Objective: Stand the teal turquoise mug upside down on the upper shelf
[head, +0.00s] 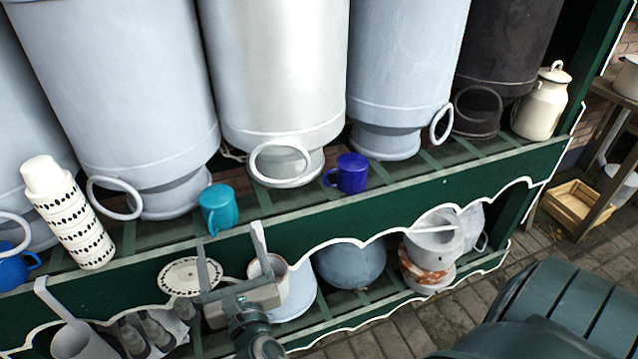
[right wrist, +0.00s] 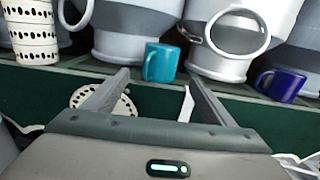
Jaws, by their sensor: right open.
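The teal turquoise mug (head: 218,208) stands on the upper shelf (head: 280,215), near its front edge, in front of the large churns. It also shows in the right wrist view (right wrist: 160,62), just beyond the fingertips. I cannot tell for sure whether its mouth faces up or down. My right gripper (head: 229,238) is open and empty, its fingers pointing up towards the mug from in front of and below it. In the right wrist view the open fingers (right wrist: 157,82) lie to either side of the mug's line, apart from it. My left gripper is not in view.
Large churns with ring handles (head: 280,160) fill the back. Pots and a bowl (head: 350,264) stand on the lower shelf.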

